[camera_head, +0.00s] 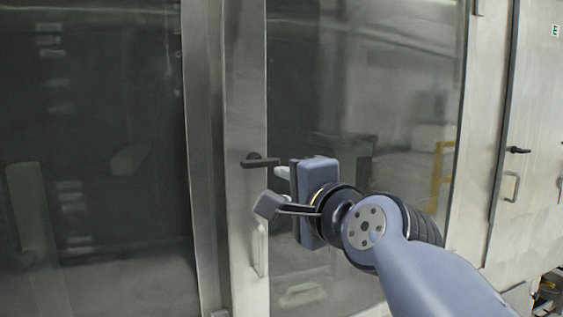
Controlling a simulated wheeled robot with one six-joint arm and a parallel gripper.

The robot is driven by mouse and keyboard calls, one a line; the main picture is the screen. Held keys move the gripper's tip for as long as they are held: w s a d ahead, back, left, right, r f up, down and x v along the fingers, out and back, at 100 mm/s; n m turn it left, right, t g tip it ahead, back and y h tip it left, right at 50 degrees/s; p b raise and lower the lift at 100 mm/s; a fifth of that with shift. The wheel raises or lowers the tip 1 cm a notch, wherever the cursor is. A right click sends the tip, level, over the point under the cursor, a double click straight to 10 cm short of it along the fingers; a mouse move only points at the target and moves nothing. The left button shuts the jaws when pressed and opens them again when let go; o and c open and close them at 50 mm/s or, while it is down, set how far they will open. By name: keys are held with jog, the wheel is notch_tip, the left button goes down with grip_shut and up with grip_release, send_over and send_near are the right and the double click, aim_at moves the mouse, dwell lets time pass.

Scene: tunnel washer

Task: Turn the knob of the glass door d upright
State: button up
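The knob (259,162) is a short black lever on the metal frame of the glass door (330,70). It lies about horizontal. My gripper (283,173) is just right of the knob and slightly below its right end in the picture. A pale fingertip shows close to the lever's right end. I cannot tell whether it touches. The gripper body hides most of the fingers, so the gap between them cannot be made out.
A pale vertical pull handle (260,250) is on the door frame below the knob. A dark glass panel (90,150) is on the left. A metal door (530,150) with its own black lever (518,150) stands on the right.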

aim_at(264, 164)
jog(key=x, duration=0.3)
jog(key=r+p+x, duration=0.1)
jog(key=x, duration=0.3)
jog(key=r+p+x, duration=0.1)
jog(key=x, duration=0.3)
jog(key=shift+w, duration=0.2)
jog(key=shift+c, duration=0.4)
grip_shut()
